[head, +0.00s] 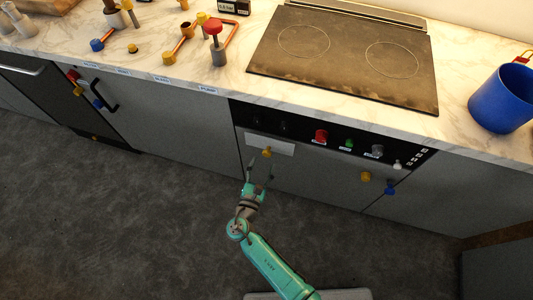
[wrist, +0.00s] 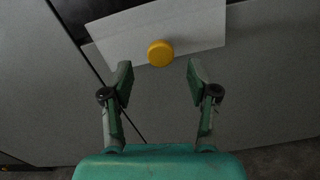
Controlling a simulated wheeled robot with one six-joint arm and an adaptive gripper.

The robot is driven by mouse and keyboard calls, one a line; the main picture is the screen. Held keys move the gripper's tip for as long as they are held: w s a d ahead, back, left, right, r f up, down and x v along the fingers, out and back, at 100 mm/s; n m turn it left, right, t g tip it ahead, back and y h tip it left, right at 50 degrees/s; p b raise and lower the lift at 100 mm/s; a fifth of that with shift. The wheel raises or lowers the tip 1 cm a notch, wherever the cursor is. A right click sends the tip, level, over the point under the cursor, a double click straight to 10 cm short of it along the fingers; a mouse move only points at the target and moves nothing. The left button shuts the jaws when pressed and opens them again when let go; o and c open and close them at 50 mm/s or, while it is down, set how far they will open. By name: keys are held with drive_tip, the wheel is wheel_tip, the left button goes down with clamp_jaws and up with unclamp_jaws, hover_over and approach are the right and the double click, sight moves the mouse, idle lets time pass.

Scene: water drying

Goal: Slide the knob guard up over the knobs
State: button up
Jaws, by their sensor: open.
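The knob guard is a pale flat plate (head: 285,147) with a round yellow knob (head: 267,152) on its face. It sits on the oven front at the lower left of the black control panel (head: 300,127), below two dark knobs (head: 258,119). In the wrist view the plate (wrist: 115,40) crosses the top, and its yellow knob (wrist: 160,53) stands just beyond and between my fingertips. My gripper (head: 261,168) is open and empty, just below the plate; its two fingers (wrist: 158,75) are spread wide either side of the knob, apart from it.
Red (head: 321,137), green (head: 349,144) and grey (head: 377,151) knobs sit right of the plate on the panel. A yellow knob (head: 366,176) and a blue one (head: 390,187) stick out lower right. A blue bucket (head: 502,100) stands on the counter. The floor before the oven is clear.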

sight(266, 155)
drive_tip(key=shift+x, duration=2.7)
drive_tip(key=shift+c, duration=0.2)
clamp_jaws()
